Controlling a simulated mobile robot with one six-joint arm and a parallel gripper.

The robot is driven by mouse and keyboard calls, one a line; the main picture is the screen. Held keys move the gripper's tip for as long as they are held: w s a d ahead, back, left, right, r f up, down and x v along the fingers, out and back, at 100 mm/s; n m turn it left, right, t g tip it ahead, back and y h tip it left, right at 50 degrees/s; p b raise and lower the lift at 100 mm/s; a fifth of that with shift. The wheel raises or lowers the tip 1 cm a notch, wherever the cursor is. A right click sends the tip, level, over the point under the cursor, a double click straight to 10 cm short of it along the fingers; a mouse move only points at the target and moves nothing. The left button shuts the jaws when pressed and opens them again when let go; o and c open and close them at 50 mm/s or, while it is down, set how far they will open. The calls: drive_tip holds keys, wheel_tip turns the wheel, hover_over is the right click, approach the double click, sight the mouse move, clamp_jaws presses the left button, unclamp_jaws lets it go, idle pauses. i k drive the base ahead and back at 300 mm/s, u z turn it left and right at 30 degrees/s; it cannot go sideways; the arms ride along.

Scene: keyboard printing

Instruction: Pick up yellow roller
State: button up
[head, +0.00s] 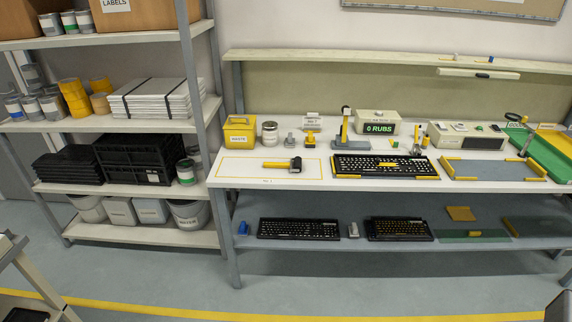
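A yellow roller (277,165) with a dark end piece lies on its side on the white bench top, inside a thin yellow outlined area at the left of the bench. Nothing covers it in the head view. My gripper is not in view.
The white bench (225,181) holds a yellow waste box (239,134), a metal can (270,134), a keyboard (385,166) and a counter box reading "0 RUBS" (378,124). A shelf rack (130,122) stands left. The floor (310,282) in front is clear.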

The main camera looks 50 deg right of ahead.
sight(266, 164)
drive_tip(key=u, duration=0.05)
drive_tip(key=i, duration=1)
drive_tip(key=z, duration=0.05)
